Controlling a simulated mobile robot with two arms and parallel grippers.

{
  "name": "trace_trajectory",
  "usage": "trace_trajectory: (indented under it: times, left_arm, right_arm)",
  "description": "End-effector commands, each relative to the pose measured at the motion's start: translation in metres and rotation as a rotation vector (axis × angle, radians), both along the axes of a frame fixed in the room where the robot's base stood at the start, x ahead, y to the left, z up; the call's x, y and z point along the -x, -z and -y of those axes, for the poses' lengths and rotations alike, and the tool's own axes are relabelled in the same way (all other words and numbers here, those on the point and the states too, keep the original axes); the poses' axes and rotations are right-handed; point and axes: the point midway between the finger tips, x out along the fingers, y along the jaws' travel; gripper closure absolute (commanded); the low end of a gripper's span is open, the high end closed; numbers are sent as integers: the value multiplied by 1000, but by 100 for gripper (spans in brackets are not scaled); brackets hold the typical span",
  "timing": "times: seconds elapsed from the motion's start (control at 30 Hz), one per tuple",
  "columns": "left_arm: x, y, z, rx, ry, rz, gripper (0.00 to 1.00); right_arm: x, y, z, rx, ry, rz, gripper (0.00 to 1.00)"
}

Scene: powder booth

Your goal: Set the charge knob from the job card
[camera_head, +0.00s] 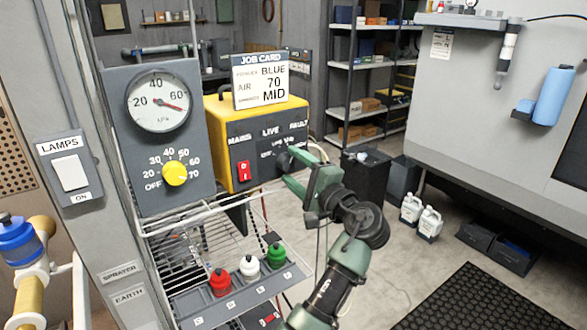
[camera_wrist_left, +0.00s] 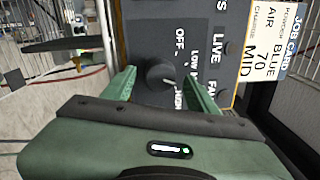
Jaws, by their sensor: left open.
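The job card (camera_head: 260,82) stands on top of the yellow powder unit (camera_head: 214,118) and reads BLUE, AIR 70 and MID; it also shows in the left wrist view (camera_wrist_left: 268,38). The charge knob (camera_wrist_left: 160,73) is dark and round, on the unit's dark panel, with OFF, LOW and HIGH lettering beside it. Its pale mark points down and right in the left wrist view; which label it meets is unclear. My left gripper (camera_head: 290,170) is open at the panel. In the left wrist view its green fingers (camera_wrist_left: 160,88) stand on either side of the knob, with visible gaps.
A grey panel at left holds a gauge (camera_head: 159,97) and a yellow air knob (camera_head: 175,173). A red switch (camera_head: 244,170) is on the unit. Red, white and green capped bottles (camera_head: 248,267) stand in a rack below. Floor at right is partly clear.

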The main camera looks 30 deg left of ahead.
Motion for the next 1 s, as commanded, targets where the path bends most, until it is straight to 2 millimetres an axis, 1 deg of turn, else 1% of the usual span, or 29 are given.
trace_trajectory:
  times: [0.03, 0.2, 0.33, 0.43, 0.6, 1.0]
  left_arm:
    - [2, 4, 7, 2, 3, 2, 42]
    - [13, 8, 33, 1, 4, 1, 42]
    - [21, 8, 53, 2, 4, 0, 42]
    - [25, 8, 62, 1, 2, 1, 42]
    - [28, 6, 69, 1, 1, -1, 42]
    - [28, 5, 68, 0, 1, -1, 42]
  right_arm:
    - [0, 7, 0, 0, 0, 0, 64]
    - [0, 25, 0, 0, 0, 0, 64]
    - [0, 35, 0, 0, 0, 0, 64]
    - [0, 39, 0, 0, 0, 0, 64]
    - [0, 40, 0, 0, 0, 0, 64]
    - [0, 40, 0, 0, 0, 0, 64]
